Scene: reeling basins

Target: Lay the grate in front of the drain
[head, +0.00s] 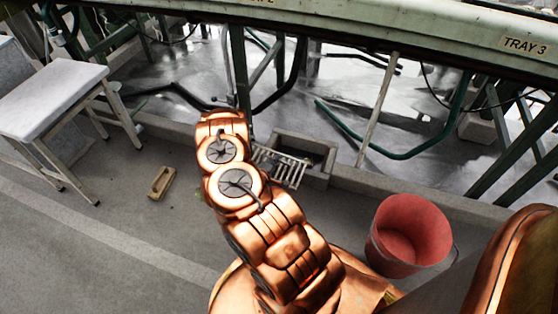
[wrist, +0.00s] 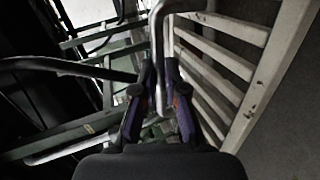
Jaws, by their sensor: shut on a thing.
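The grate (head: 280,165) is a pale slatted metal frame, seen just right of my arm in the head view, by the near side of the drain. In the wrist view the grate (wrist: 240,75) fills the upper right, with its slats slanting. My gripper (wrist: 159,78) is shut on a bar at its edge. In the head view my arm hides the gripper and the grate's left end. The drain (head: 322,176) is a square concrete-rimmed pit behind the grate. I cannot tell whether the grate touches the floor or the rim.
A red bucket (head: 410,235) stands on the floor at right. A pale stool (head: 55,95) stands at left, and a small wooden object (head: 161,182) lies on the floor between it and my arm. Green table legs and pipes stand over the wet area behind the low curb.

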